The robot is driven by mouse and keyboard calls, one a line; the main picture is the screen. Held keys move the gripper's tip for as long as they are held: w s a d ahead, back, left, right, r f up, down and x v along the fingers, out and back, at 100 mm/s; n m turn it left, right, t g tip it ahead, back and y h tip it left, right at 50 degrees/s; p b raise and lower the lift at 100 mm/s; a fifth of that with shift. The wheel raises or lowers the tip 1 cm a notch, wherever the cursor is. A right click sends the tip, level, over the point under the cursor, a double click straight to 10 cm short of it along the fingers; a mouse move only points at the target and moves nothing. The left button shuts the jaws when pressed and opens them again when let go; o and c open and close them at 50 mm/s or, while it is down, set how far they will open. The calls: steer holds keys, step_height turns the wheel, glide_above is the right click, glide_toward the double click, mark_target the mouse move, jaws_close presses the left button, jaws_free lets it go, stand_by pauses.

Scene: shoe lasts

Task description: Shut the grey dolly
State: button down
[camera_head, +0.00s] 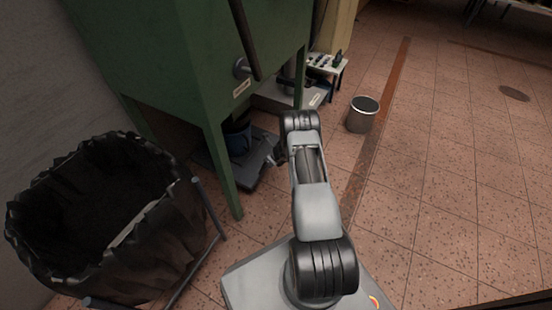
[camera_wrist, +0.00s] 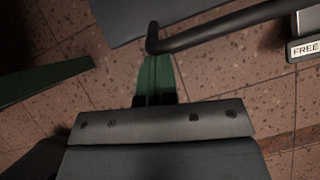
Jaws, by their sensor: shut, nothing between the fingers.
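The grey dolly (camera_head: 248,182) is a low platform on the floor under the green cabinet, with a blue bucket on it, partly hidden by a cabinet leg. My gripper (camera_head: 274,156) is low beside its right side, small and partly hidden by my arm in the head view. In the wrist view, my gripper's green fingers (camera_wrist: 155,78) are together and empty. Their tips are close to the bent end of a black bar (camera_wrist: 215,27); I cannot tell whether they touch. A flat grey panel (camera_wrist: 135,14), possibly the dolly, lies just beyond the bar.
The green cabinet (camera_head: 180,60) stands over the dolly; its front leg (camera_head: 222,170) is just left of my arm. A black-lined bin (camera_head: 110,220) stands at left. A metal bucket (camera_head: 362,114) is on the right, with free tiled floor beyond. A "FREE" label (camera_wrist: 305,48) shows in the wrist view.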

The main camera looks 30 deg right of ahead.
steer(key=s+f+p+v, duration=0.1)
steer(key=p+v, duration=0.3)
steer(key=v, duration=0.9)
steer(key=shift+d, duration=0.3)
